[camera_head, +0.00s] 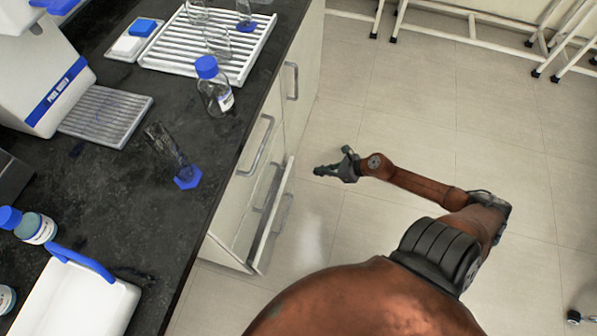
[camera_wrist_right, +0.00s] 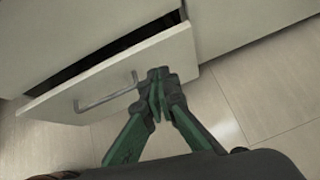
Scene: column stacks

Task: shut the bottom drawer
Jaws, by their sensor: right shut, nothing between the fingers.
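The bottom drawer (camera_head: 274,222) stands partly open from the cabinet under the dark counter. Its pale front also shows in the right wrist view (camera_wrist_right: 165,62), with a grey bar handle (camera_wrist_right: 108,97) and a dark gap behind its top edge. My right gripper (camera_head: 320,171) is shut and empty, to the right of the drawer in the head view. In the right wrist view the fingertips (camera_wrist_right: 158,75) overlap the drawer front just right of the handle; I cannot tell whether they touch it. My left gripper is not in view.
The counter (camera_head: 130,190) holds a blue-capped bottle (camera_head: 215,92), a glass cylinder (camera_head: 170,150), a white rack (camera_head: 180,50) and a white tray (camera_head: 85,300). Other cabinet handles (camera_head: 258,145) stick out above the drawer. The tiled floor (camera_head: 400,110) on the right is clear near the gripper.

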